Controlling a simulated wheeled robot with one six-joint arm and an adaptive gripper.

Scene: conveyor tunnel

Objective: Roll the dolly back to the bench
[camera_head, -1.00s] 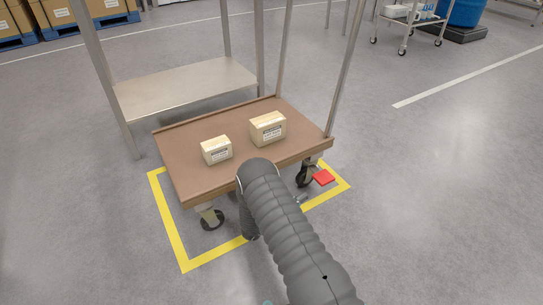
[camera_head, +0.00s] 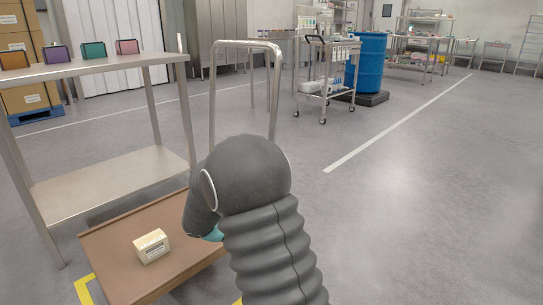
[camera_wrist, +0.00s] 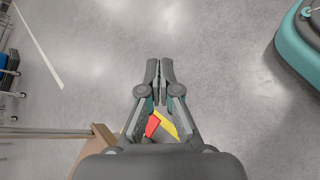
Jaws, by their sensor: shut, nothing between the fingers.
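The dolly has a brown deck (camera_head: 185,270) at the lower left of the head view, with a tall silver handle (camera_head: 247,44) at its far end. A small cream carton (camera_head: 151,246) stands on the deck. The bench (camera_head: 105,62) is steel, at the left beside the dolly, with a lower shelf (camera_head: 110,182). My gripper (camera_wrist: 159,75) is shut and empty over bare floor in the wrist view; my arm hides it in the head view. A red pedal (camera_wrist: 152,125) and the deck's corner (camera_wrist: 97,145) show near the gripper's base.
Yellow floor tape (camera_head: 84,290) partly shows around the dolly. Several coloured items line the bench top. A wheeled cart (camera_head: 328,85) and a blue drum (camera_head: 368,65) stand farther back. The floor at the right is clear.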

